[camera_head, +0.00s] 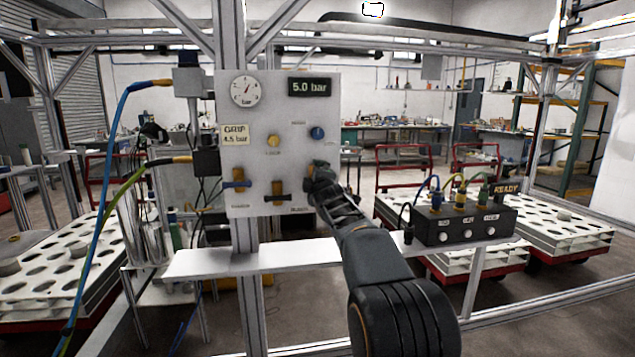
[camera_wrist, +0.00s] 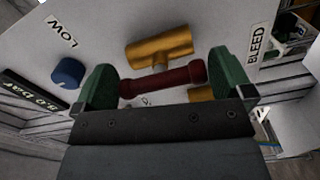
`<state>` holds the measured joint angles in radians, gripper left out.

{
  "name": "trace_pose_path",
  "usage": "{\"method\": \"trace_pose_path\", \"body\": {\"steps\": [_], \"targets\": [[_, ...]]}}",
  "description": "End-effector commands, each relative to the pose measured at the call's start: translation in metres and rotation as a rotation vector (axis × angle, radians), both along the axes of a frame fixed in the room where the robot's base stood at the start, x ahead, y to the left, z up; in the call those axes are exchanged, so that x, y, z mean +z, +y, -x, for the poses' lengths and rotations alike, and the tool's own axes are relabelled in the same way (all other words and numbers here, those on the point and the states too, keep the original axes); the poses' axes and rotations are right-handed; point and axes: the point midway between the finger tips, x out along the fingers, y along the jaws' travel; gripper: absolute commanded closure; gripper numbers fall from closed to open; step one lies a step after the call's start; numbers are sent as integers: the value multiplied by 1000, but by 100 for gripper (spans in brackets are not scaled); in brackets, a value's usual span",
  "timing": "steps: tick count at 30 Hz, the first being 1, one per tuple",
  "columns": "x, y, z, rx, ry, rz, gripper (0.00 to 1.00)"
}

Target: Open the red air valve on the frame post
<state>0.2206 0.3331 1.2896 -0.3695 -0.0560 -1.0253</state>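In the wrist view a red bar handle (camera_wrist: 160,78) lies across a brass valve body (camera_wrist: 160,46) on the pale panel. The green fingers of my gripper (camera_wrist: 163,82) stand wide apart, one at each end of the red handle. I cannot tell whether they touch it. In the head view my gripper (camera_head: 318,182) is at the right edge of the panel (camera_head: 290,165) and hides the red valve.
The panel also carries a gauge (camera_head: 245,90), a display (camera_head: 310,87) reading 5.0 bar, a yellow knob (camera_head: 273,140) and a blue knob (camera_head: 317,133). A shelf (camera_head: 230,262) runs below it. A black control box (camera_head: 462,224) stands to the right, with READY above.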

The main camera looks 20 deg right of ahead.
Motion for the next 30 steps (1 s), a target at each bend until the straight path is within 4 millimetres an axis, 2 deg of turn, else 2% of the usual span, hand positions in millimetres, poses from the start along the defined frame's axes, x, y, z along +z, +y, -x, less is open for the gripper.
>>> {"method": "trace_pose_path", "body": {"steps": [7,11,24,30], "targets": [[0,0,1,0,-1,-3,2],[-1,2,11,0,-2,-4,2],[0,19,93,0,-3,-3,2],[1,24,121,0,-1,-2,2]]}}
